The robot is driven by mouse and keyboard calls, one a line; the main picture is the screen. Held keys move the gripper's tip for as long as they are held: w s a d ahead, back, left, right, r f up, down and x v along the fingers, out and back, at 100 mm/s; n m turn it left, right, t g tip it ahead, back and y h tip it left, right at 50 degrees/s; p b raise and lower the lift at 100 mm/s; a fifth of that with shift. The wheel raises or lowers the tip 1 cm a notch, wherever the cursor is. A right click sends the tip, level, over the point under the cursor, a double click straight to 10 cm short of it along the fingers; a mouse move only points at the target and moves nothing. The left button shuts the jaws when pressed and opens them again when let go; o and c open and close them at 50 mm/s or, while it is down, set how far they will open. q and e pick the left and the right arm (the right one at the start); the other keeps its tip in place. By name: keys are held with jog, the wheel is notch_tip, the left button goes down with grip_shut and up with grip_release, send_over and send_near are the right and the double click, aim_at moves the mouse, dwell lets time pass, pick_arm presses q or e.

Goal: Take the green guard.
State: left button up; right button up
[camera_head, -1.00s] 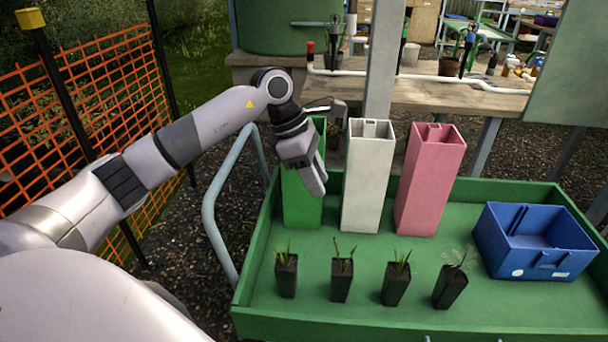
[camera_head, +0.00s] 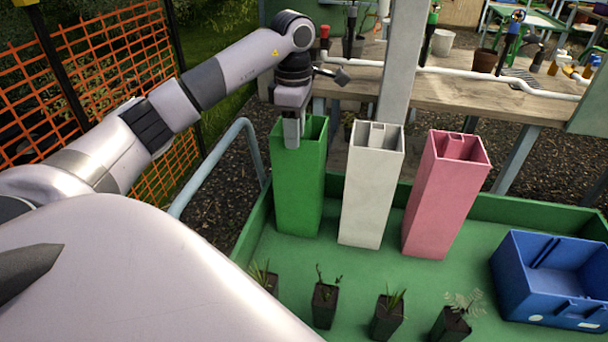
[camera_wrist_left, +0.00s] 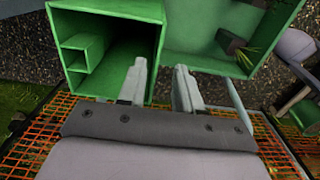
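The green guard (camera_head: 300,185) is a tall square tube, open at the top, standing upright at the left end of the green tray (camera_head: 400,280). My left gripper (camera_head: 292,140) is at its top rim. In the left wrist view I look down into the guard (camera_wrist_left: 72,12), which has small inner compartments on one side. The fingers of my left gripper (camera_wrist_left: 160,80) are apart, one over the guard's opening and one outside, with a wall between them. I cannot tell whether they touch it. My right gripper is not in view.
A white guard (camera_head: 368,195) and a pink guard (camera_head: 440,200) stand to the right of the green one. Several potted seedlings (camera_head: 325,305) line the tray's front. A blue crate (camera_head: 520,290) is at the right. A grey rail (camera_head: 215,165) and orange mesh fence (camera_head: 110,90) are left.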

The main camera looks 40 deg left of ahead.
pick_arm(q)
jog(key=f, duration=0.5)
jog(key=shift+w+f, duration=0.15)
jog(key=shift+w, duration=0.1)
grip_shut()
